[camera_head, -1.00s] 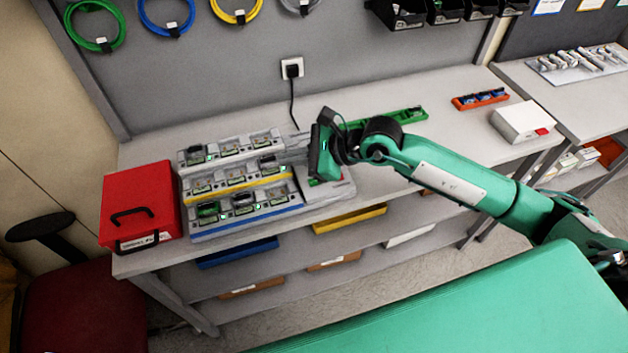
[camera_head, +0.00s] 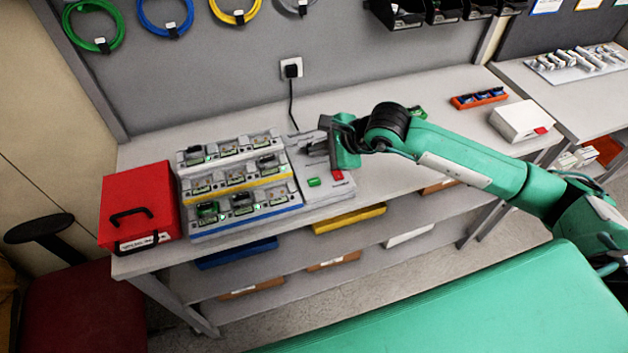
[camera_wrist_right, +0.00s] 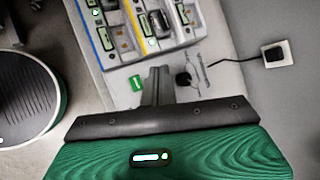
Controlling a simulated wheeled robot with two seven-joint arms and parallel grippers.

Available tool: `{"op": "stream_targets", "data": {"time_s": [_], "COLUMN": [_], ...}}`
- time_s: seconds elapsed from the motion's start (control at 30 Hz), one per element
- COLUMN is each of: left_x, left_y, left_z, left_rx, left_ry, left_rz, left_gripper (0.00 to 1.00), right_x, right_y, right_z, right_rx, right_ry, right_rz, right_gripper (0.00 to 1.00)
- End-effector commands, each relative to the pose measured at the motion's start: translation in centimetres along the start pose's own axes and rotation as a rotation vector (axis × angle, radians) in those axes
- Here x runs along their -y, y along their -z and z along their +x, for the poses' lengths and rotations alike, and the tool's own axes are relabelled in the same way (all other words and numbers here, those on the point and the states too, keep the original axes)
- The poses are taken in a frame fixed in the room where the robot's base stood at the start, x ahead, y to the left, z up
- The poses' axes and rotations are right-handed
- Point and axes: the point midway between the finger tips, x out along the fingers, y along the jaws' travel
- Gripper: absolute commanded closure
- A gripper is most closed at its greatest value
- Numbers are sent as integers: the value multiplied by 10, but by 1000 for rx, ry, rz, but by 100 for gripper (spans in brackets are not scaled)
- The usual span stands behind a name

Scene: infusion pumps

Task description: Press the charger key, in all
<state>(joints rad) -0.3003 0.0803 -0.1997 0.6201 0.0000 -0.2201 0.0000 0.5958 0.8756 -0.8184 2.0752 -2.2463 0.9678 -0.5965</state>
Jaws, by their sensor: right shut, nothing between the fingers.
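The charger (camera_head: 330,203) is a grey unit with three stepped rows of bays edged in white, yellow and blue. Small devices with screens sit in the bays. Its flat right panel carries a green key (camera_head: 314,182) and a red key (camera_head: 337,175). The green key also shows in the right wrist view (camera_wrist_right: 136,82), just left of my fingers. My right gripper (camera_head: 304,144) is shut and empty above the back of the panel, behind the two keys and apart from them. Whether its tips touch anything there I cannot tell. My left gripper is not in view.
A red case (camera_head: 140,205) stands left of the charger. A black plug with a cable (camera_head: 291,68) sits in the wall behind. An orange tray (camera_head: 479,98) and a white box (camera_head: 520,121) lie to the right. The bench between is partly under my arm.

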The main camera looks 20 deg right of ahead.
Motion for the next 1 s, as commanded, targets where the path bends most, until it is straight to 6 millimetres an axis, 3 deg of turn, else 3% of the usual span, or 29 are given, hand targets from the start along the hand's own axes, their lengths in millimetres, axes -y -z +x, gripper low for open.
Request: {"op": "stream_targets", "data": {"time_s": [0.37, 0.5, 1.0], "left_x": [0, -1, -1], "left_y": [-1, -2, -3], "left_z": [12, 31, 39], "left_rx": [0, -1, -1], "left_ry": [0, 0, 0], "left_rz": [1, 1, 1], "left_gripper": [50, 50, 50], "right_x": [-27, -36, -40], "right_y": [26, 36, 39], "right_z": [36, 50, 54], "right_rx": [-1, 0, 0], "right_ry": [-3, -1, -1], "right_rz": [1, 0, 0], "right_gripper": [100, 100, 100]}}
